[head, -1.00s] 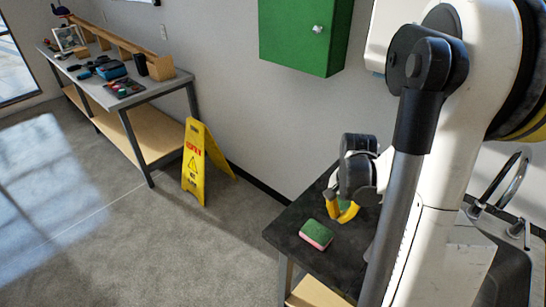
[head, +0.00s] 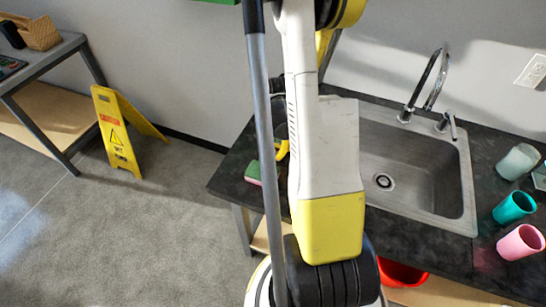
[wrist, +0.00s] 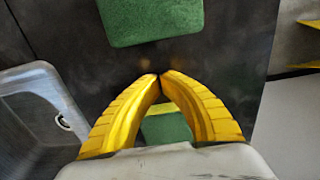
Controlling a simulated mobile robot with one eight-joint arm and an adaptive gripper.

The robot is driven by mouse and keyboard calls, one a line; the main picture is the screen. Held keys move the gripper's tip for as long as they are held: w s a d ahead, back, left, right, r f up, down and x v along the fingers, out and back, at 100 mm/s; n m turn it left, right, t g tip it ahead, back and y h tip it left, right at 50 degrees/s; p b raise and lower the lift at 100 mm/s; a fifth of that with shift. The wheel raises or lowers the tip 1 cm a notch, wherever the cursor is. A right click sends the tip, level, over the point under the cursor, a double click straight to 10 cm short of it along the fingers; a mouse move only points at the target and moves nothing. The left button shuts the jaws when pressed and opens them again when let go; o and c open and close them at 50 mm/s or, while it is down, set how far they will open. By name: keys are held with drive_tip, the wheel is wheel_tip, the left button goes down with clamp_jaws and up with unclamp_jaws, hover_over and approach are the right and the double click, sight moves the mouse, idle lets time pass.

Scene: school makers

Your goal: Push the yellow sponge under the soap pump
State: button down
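My gripper is mostly hidden behind my arm in the head view, where a bit of yellow finger shows. In the wrist view its yellow fingers (wrist: 161,76) meet at the tips, above the dark counter. A green-topped sponge with a yellow edge (wrist: 166,128) shows partly through the gap between the fingers; I cannot tell whether they touch it. Another green-topped sponge (wrist: 150,20) lies beyond the fingertips; the head view shows a green and pink sponge (head: 253,172) near the counter's left end. I cannot make out a soap pump.
A metal sink (head: 420,180) with a tap (head: 428,85) is set in the dark counter (head: 228,172). A frosted jar (head: 517,162), a teal cup (head: 514,207) and a pink cup (head: 520,242) stand at right. A yellow floor sign (head: 118,130) stands left.

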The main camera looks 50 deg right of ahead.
drive_tip(key=shift+w+d, duration=0.25)
drive_tip(key=shift+d, duration=0.45)
drive_tip(key=w+d, duration=0.1)
drive_tip(key=d, duration=0.3)
drive_tip(key=w+d, duration=0.1)
drive_tip(key=d, duration=0.2)
drive_tip(key=w+d, duration=0.1)
drive_tip(key=d, duration=0.3)
drive_tip(key=shift+w+d, duration=0.2)
drive_tip(key=shift+d, duration=0.1)
